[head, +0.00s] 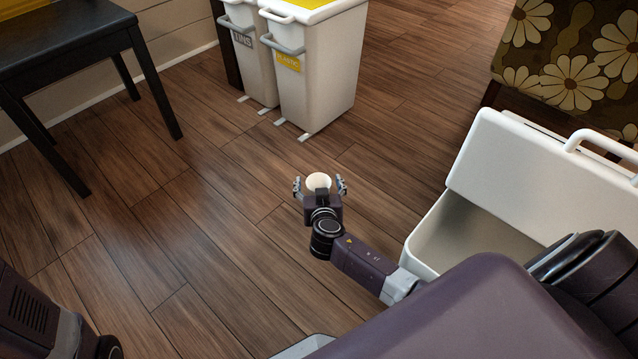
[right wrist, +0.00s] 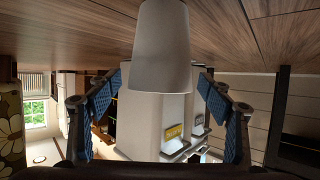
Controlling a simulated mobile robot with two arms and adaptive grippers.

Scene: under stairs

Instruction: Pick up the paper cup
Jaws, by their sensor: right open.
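The paper cup (head: 318,181) is pale and shows in the head view over the wooden floor, near the middle. The right wrist view, which is upside down, shows the cup (right wrist: 162,50) as a plain white tapered body with its wider end upward in the room. Its lower end is cut off by the frame edge. My right gripper (head: 319,185) is open, with one finger on each side of the cup. In the right wrist view, gaps show between the cup and the blue finger pads (right wrist: 160,82). My left gripper is out of view.
An open white bin (head: 460,225) stands right of my right arm. Two white bins with handles, one labelled plastic (head: 315,75), stand beyond the cup. A black stool (head: 65,45) is at upper left, a floral-covered seat (head: 570,60) at upper right. The wooden floor (head: 190,230) left of the cup is clear.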

